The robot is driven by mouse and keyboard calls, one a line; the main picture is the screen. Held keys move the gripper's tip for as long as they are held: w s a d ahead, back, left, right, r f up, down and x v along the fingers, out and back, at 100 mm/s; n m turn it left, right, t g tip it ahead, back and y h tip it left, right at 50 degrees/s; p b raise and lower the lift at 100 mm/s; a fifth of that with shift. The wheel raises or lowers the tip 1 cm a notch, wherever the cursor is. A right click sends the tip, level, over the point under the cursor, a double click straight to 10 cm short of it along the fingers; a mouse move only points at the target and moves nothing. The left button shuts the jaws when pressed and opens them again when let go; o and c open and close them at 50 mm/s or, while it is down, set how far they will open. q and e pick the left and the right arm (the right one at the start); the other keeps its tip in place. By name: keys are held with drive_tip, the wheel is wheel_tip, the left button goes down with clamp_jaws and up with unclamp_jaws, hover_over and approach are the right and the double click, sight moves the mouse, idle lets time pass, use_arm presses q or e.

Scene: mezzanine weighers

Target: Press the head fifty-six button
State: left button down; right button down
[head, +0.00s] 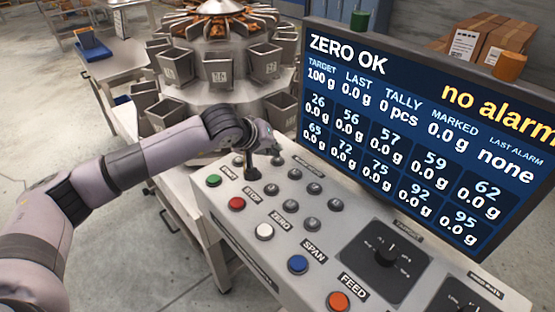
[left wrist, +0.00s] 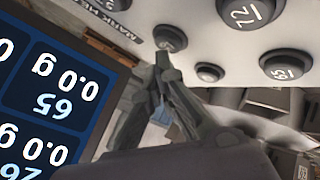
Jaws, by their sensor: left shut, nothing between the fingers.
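The control panel (head: 215,207) carries small dark round head buttons beside the coloured ones. Their numbers are too small to read in the head view. My left gripper (head: 262,168) is shut and empty, low over the far end of these buttons. In the left wrist view the left gripper (left wrist: 164,62) has its fingertips at the edge of a dark button (left wrist: 170,38) whose number I cannot read. Contact cannot be told. Button 72 (left wrist: 248,12) and button 65 (left wrist: 282,65) are readable there. I cannot tell which button is fifty-six. My right gripper is not in view.
The screen (head: 420,130) reads ZERO OK, no alarm, and 0.0 g for head 56. Green (head: 214,181), red (head: 236,204), white (head: 264,232), blue (head: 298,264) and orange (head: 339,300) buttons line the near edge. The multihead weigher (head: 215,45) stands behind.

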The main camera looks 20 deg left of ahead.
use_arm(q)
drive_tip(key=shift+f+b, duration=0.5)
drive_tip(key=shift+b, duration=0.15)
idle(0.6)
idle(0.3)
drive_tip(key=shift+r, duration=0.85)
drive_tip(key=shift+r+p, duration=1.25)
drive_tip(key=shift+r, duration=1.3)
